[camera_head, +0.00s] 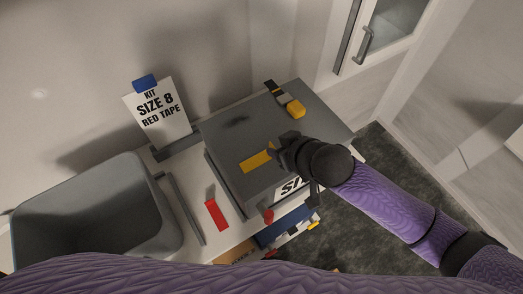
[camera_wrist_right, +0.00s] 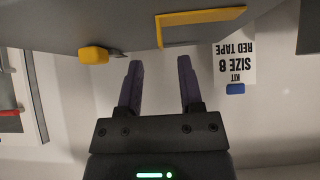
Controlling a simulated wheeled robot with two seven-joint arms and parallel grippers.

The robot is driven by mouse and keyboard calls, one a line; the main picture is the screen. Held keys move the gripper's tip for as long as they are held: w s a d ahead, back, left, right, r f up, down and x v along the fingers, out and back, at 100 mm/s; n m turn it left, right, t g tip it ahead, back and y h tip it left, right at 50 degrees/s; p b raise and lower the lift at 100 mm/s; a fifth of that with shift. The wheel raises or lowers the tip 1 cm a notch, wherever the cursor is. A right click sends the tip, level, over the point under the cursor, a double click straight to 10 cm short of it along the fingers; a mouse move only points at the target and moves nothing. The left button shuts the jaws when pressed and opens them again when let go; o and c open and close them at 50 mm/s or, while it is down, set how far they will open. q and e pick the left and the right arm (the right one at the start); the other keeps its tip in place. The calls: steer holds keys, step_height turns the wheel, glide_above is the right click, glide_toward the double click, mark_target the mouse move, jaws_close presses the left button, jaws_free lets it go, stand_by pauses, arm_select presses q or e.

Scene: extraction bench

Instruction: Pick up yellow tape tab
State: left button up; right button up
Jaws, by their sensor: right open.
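The yellow tape tab (camera_head: 256,161) is a flat yellow strip on top of the grey box (camera_head: 225,130) in the head view. In the right wrist view the yellow tape tab (camera_wrist_right: 203,16) looks bent, with one short end turned at an angle. My right gripper (camera_head: 278,153) is just right of the tab in the head view and partly overlaps its right end. In the right wrist view its two fingers (camera_wrist_right: 160,75) are apart with nothing between them. I cannot tell whether they touch the tab. My left gripper is not in view.
A yellow block with a black strip (camera_head: 296,108) lies on the box's far side. A red tab (camera_head: 216,215) lies on the white bench, left of the box. A grey bin (camera_head: 95,205) stands at left. A sign reading "KIT SIZE 8 RED TAPE" (camera_head: 158,112) stands behind.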

mark_target(273, 146)
steer(key=x, duration=0.4)
steer(key=shift+a+f+b, duration=0.15)
steer(key=shift+f+b, duration=0.1)
steer(key=shift+b, duration=0.05)
jaws_close()
